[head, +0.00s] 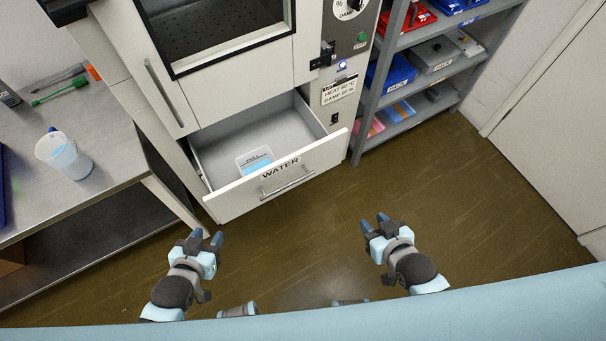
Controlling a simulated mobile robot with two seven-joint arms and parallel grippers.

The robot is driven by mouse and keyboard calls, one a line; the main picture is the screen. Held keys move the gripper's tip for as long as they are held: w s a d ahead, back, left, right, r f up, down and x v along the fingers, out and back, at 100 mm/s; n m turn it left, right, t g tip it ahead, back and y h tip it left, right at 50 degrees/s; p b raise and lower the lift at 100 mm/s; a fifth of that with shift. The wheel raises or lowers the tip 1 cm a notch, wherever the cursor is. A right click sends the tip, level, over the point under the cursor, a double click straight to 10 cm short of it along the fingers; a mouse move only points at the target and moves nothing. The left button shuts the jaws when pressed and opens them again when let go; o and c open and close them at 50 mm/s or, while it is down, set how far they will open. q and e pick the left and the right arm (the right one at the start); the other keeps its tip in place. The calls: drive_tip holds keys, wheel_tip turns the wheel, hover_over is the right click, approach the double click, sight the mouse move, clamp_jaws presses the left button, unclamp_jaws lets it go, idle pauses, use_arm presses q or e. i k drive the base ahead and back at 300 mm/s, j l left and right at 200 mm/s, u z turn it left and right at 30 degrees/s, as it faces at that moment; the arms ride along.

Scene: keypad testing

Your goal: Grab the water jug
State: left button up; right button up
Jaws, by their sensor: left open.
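The water jug (62,157) is a translucent cup-like vessel with a little light-blue liquid low in it. It stands upright on the grey table at the left, near its right side. My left gripper (206,240) is open and empty, in front of the drawer, below and to the right of the jug and well apart from it. My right gripper (376,224) is farther right over the floor, its two fingers apart with nothing between them.
An open drawer labelled WATER (272,178) juts from the white cabinet, with a small blue-filled reservoir (254,161) inside. Shelves with bins (392,75) stand at the right. The brown floor (480,220) is clear.

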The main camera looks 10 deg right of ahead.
sight(54, 149)
drive_tip(key=u, duration=1.55)
drive_tip(key=z, duration=0.55)
drive_tip(key=j+z, duration=0.9)
drive_tip(key=z, duration=0.15)
drive_tip(key=j+z, duration=0.15)
drive_tip(key=j, duration=0.4)
drive_tip(key=k+j+z, duration=0.1)
drive_tip(key=j, duration=0.45)
drive_tip(key=i+j, duration=0.15)
drive_tip(key=j, duration=0.15)
drive_tip(key=i+j, duration=0.15)
drive_tip(key=j, duration=0.2)
drive_tip(key=i+j, duration=0.15)
drive_tip(key=j, duration=0.15)
drive_tip(key=i+j, duration=0.15)
drive_tip(key=j, duration=0.15)
